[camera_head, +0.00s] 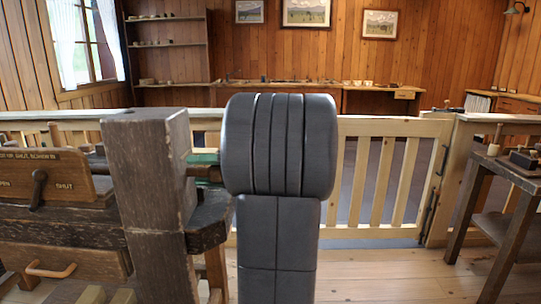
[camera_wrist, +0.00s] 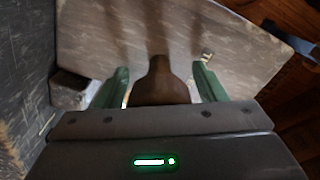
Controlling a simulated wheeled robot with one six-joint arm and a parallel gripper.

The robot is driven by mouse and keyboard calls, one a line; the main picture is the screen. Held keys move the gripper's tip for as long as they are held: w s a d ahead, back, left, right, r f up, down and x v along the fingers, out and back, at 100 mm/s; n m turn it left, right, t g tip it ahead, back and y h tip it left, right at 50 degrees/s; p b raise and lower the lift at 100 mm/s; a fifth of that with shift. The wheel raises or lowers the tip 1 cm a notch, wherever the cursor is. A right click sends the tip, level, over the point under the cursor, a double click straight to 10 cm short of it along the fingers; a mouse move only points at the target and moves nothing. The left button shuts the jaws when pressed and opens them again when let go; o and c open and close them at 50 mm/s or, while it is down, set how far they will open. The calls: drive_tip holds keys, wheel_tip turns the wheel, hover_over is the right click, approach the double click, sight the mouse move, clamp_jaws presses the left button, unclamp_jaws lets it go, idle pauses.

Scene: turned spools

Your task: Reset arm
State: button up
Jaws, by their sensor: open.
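My gripper (camera_wrist: 161,70) shows in the wrist view, with its two green fingers apart. A brown turned wooden piece (camera_wrist: 159,84) with a narrow neck stands between the fingers, close to both. Whether either finger touches it is hard to tell. Behind it is a pale, worn surface (camera_wrist: 110,35). In the head view my own dark grey arm fills the middle and hides most of the gripper. A green patch (camera_head: 204,157) shows at the arm's left edge; I cannot tell if it is a finger.
A thick dark wooden post (camera_head: 150,170) of a bench stands just left of my arm. Left of it is a board (camera_head: 75,172) marked SHUT with a dark lever (camera_head: 38,190). A pale railing (camera_head: 385,180) runs behind. A table (camera_head: 510,170) stands right; floor (camera_head: 385,275) between is clear.

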drive_tip(key=shift+r+m+p, duration=0.2)
drive_tip(key=shift+m+p, duration=0.8)
drive_tip(key=shift+p, duration=0.15)
drive_tip(key=shift+f+m+p, duration=0.15)
drive_tip(key=shift+m+p, duration=0.45)
drive_tip(key=shift+f, duration=0.1)
drive_tip(key=shift+s, duration=0.1)
